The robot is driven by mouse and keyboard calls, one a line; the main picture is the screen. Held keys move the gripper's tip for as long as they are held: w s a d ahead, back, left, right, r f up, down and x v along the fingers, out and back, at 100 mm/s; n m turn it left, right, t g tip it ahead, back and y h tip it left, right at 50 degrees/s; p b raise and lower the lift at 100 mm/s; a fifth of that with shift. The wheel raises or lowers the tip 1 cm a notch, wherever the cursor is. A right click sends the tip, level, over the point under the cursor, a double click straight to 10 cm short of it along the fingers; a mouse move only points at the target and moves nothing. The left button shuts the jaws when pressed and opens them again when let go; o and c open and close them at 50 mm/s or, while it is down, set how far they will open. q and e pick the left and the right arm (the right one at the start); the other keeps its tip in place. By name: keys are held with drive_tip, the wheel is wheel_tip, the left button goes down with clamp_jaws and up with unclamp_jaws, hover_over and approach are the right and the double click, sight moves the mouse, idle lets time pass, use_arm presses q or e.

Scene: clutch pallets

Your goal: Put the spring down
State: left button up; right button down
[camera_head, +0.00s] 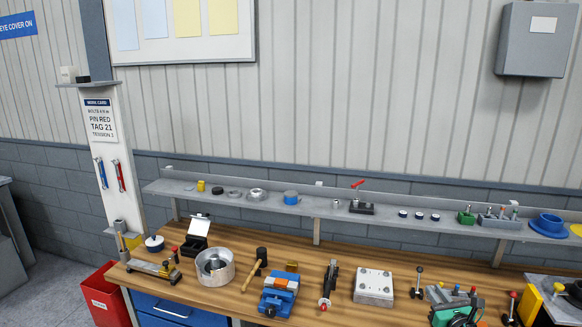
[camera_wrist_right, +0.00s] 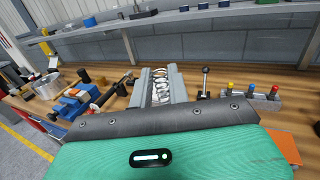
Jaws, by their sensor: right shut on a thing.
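The spring (camera_wrist_right: 161,92) is a pale metal coil. In the right wrist view it lies between the two grey fingers of my right gripper (camera_wrist_right: 160,74), which is shut on it. In the head view my right gripper (camera_head: 441,294) is low at the right, over the front of the wooden bench, with its green wrist cover below it. The spring cannot be made out clearly there. Whether the spring touches the bench top (camera_head: 315,262) cannot be told. My left gripper is in neither view.
A metal block (camera_head: 374,286), a black clamp tool (camera_head: 329,284), a blue vise (camera_head: 280,294), a mallet (camera_head: 256,268) and a round metal bowl (camera_head: 214,267) stand to the left. A black-knobbed lever (camera_head: 418,282) is close by. A shelf (camera_head: 330,208) with small parts runs behind.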

drive_tip(key=w+d, duration=0.1)
drive_tip(key=d, duration=0.3)
drive_tip(key=s+a+r+m+h, duration=0.1)
drive_tip(key=s+a+r, duration=0.1)
drive_tip(key=s+a, duration=1.1)
drive_tip(key=s+a+r+h, duration=0.1)
drive_tip(key=s+a+r, duration=0.1)
drive_tip(key=s+a, duration=1.15)
use_arm(q)
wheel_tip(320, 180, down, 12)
drive_tip(key=b, duration=1.2)
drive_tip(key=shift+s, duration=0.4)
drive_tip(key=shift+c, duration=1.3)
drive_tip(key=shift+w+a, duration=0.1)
use_arm(e)
wheel_tip(320, 180, down, 12)
drive_tip(key=s+d, duration=0.1)
drive_tip(key=d, duration=0.1)
drive_tip(key=shift+s+f, duration=0.2)
drive_tip(key=shift+s, duration=0.2)
